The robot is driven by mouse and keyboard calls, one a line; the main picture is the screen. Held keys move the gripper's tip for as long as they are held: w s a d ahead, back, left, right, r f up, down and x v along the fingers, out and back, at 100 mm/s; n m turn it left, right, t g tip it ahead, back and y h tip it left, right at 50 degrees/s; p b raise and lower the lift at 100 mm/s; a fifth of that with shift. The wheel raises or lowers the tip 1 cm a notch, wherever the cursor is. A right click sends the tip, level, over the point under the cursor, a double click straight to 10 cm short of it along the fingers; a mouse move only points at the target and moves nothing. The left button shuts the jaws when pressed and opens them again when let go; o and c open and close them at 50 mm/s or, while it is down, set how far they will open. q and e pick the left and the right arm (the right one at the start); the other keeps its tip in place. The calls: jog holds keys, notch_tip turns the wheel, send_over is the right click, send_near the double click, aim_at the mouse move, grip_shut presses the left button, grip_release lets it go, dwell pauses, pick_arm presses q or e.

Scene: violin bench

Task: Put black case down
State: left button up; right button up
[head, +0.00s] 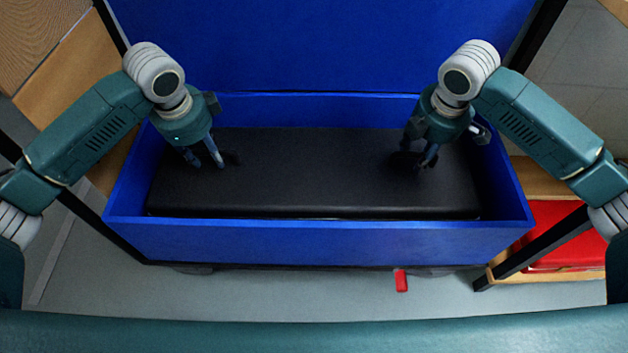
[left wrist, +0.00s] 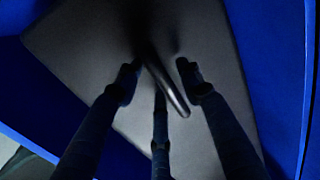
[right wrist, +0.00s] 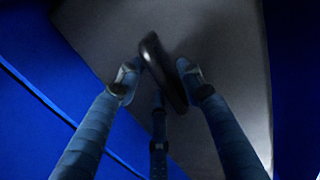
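The black case (head: 315,175) lies flat inside the blue box (head: 310,240), close within its walls; its grey-looking top also fills much of the left wrist view (left wrist: 85,50) and the right wrist view (right wrist: 215,35). My left gripper (head: 203,160) is over the case's left end, fingers spread around a dark handle (left wrist: 168,82) with gaps visible beside it. My right gripper (head: 416,160) is over the right end, fingers apart on both sides of another dark handle (right wrist: 162,72). Whether any fingertip touches a handle is unclear.
The box's tall blue back panel (head: 320,40) rises behind the case. Dark frame posts stand at both sides. A red case (head: 560,235) sits on a wooden shelf at right. A small red object (head: 401,280) is on the grey floor in front.

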jog(key=shift+r, duration=0.2)
pick_arm(q)
notch_tip(320, 180, up, 12)
jog(key=s, duration=0.2)
jog(key=shift+s, duration=0.15)
pick_arm(e)
notch_tip(320, 180, up, 11)
jog(key=s, duration=0.2)
jog(key=shift+s+r, duration=0.15)
jog(key=shift+r, duration=0.05)
pick_arm(q)
jog(key=shift+f, duration=0.15)
pick_arm(e)
jog(key=shift+s, duration=0.1)
